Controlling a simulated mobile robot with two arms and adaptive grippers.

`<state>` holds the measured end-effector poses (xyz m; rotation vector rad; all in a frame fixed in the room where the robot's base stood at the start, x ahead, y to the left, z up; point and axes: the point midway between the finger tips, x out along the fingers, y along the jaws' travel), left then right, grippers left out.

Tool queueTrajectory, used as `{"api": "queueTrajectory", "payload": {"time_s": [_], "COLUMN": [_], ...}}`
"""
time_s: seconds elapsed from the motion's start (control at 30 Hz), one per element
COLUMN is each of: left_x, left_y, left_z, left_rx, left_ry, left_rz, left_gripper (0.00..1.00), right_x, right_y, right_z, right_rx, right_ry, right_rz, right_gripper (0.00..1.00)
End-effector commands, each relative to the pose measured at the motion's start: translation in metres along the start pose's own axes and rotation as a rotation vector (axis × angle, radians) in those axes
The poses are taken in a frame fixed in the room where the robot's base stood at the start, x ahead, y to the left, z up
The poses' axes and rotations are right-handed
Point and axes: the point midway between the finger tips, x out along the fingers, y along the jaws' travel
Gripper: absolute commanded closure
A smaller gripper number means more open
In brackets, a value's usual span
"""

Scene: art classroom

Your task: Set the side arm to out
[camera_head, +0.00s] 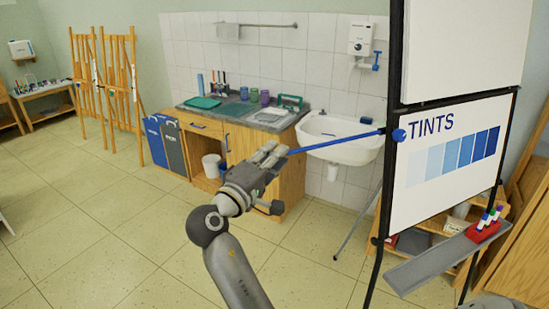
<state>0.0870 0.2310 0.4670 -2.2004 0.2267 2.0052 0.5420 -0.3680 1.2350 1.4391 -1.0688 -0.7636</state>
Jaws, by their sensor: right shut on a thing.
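A flip-chart stand (376,225) with a black frame stands at the right and bears a white sheet (447,190) marked "TINTS" with blue swatches. The side arm (335,143) is a thin blue rod that sticks out to the left from the stand's left upright, with a blue knob (399,135) at its hinge. My right gripper (272,153) is at the rod's free left end and is shut on it. The fingers partly hide that end. My left gripper is not in view.
A grey tray (430,262) juts out below the sheet and holds a red marker holder (482,231). A white sink (340,150) and a wooden counter (292,185) stand behind the rod. Easels (119,75) stand at the left. The tiled floor at left is clear.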

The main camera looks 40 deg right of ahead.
Motion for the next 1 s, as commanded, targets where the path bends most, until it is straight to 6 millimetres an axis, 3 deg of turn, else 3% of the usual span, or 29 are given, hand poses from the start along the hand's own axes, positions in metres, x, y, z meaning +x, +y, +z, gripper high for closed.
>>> {"api": "queueTrajectory", "payload": {"time_s": [0.2,0.23,0.4,0.77,1.0], "left_x": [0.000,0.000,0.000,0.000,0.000], "left_y": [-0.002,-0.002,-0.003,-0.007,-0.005], "left_z": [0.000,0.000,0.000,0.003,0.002], "left_rx": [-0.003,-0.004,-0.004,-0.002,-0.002], "left_ry": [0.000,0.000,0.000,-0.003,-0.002], "left_rz": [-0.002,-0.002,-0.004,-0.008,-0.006], "left_gripper": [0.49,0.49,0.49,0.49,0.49], "right_x": [-0.001,-0.001,-0.001,0.000,0.004], "right_y": [-0.001,-0.001,-0.001,0.004,0.047], "right_z": [-0.001,-0.001,-0.001,-0.002,-0.009], "right_rx": [0.002,0.002,0.001,0.005,0.011], "right_ry": [0.003,0.003,0.003,0.001,0.005], "right_rz": [-0.003,-0.003,-0.003,-0.002,0.005], "right_gripper": [1.00,0.77,0.57,0.57,0.57]}}
